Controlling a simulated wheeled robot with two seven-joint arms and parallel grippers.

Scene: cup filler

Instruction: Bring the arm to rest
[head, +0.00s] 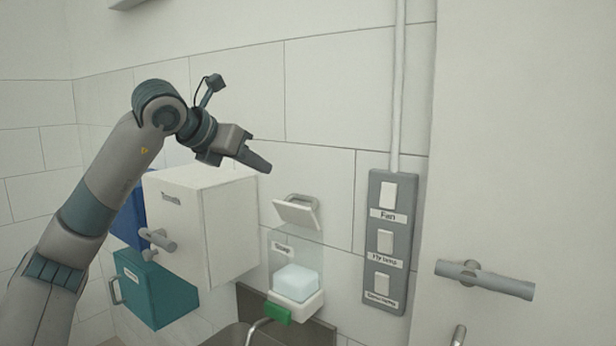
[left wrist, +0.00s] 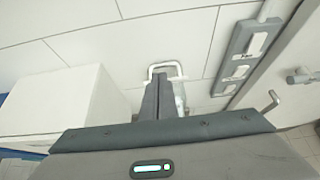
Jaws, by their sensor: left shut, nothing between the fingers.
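My left arm comes up from the lower left in the head view. Its gripper (head: 265,166) is raised in front of the tiled wall, above and beside the white box. The gripper is shut and empty, with its fingers pointing right and slightly down. In the left wrist view the closed fingers (left wrist: 157,97) point toward a wire handle (left wrist: 166,70) on the wall; I cannot tell how far apart they are. My right gripper is not in view.
A white towel box (head: 205,215) hangs left, with teal (head: 155,290) and blue (head: 128,218) boxes beside it. A soap dispenser (head: 297,283) with a green tab sits below the gripper. A switch panel (head: 387,242) and a door handle (head: 485,280) are right.

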